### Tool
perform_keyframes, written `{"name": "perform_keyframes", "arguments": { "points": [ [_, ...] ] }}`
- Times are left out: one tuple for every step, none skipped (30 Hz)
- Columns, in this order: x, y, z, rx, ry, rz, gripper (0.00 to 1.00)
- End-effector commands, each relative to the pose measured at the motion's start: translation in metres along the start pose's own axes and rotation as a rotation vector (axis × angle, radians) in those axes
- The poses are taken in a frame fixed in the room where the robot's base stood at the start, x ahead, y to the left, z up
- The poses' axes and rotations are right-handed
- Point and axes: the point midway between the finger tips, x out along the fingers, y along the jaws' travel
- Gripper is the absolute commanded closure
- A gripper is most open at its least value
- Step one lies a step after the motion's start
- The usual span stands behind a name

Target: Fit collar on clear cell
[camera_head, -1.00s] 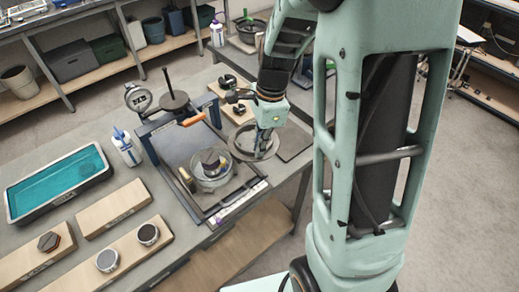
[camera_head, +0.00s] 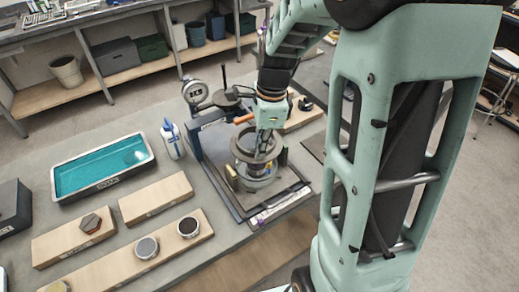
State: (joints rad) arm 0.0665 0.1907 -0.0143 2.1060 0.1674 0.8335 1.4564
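The collar (camera_head: 280,157) is a grey metal ring with a wide flat rim. My gripper (camera_head: 261,152) points down at the collar's near right part and appears shut on it. The clear cell (camera_head: 257,183) is a short see-through cylinder standing on the dark framed base. The collar is over the cell's upper part, and a dark piece shows through its opening. I cannot tell whether the collar rests on the cell or hangs just above it. My fingertips are small and partly hidden against the ring.
The base's dark frame (camera_head: 292,197) surrounds the cell. A dial gauge (camera_head: 195,92) and an orange-handled lever (camera_head: 244,119) stand behind. A white bottle (camera_head: 173,140), a teal tray (camera_head: 100,166) and wooden blocks with small pieces lie left. Bare bench shows between them.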

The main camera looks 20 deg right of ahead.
Motion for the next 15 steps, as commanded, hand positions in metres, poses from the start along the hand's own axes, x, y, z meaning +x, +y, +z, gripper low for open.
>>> {"name": "perform_keyframes", "arguments": {
  "points": [
    [0.001, 0.0, 0.0, 0.0, 0.0, -0.001, 1.0],
    [0.001, 0.0, 0.0, 0.0, 0.0, -0.001, 1.0],
    [0.002, 0.0, 0.0, 0.0, 0.0, -0.001, 1.0],
    [0.003, 0.0, -0.001, 0.0, 0.0, -0.001, 1.0],
    [0.004, 0.0, -0.001, 0.0, 0.0, -0.001, 1.0],
    [0.006, 0.0, -0.001, 0.0, 0.0, -0.001, 1.0],
    [0.008, 0.0, -0.001, 0.0, 0.0, -0.001, 1.0],
    [0.009, 0.0, -0.001, 0.0, 0.0, -0.001, 1.0],
    [0.012, 0.0, -0.001, 0.0, 0.0, -0.001, 1.0],
    [0.013, 0.0, -0.002, 0.0, 0.0, -0.001, 1.0],
    [0.015, 0.0, -0.002, 0.0, 0.0, -0.001, 1.0],
    [0.018, 0.0, -0.002, 0.0, 0.0, -0.001, 1.0],
    [0.02, 0.0, -0.002, 0.0, 0.0, -0.001, 1.0],
    [0.022, 0.0, -0.003, 0.0, 0.0, -0.001, 1.0],
    [0.025, 0.0, -0.003, -0.001, 0.0, -0.001, 1.0]
  ]
}}
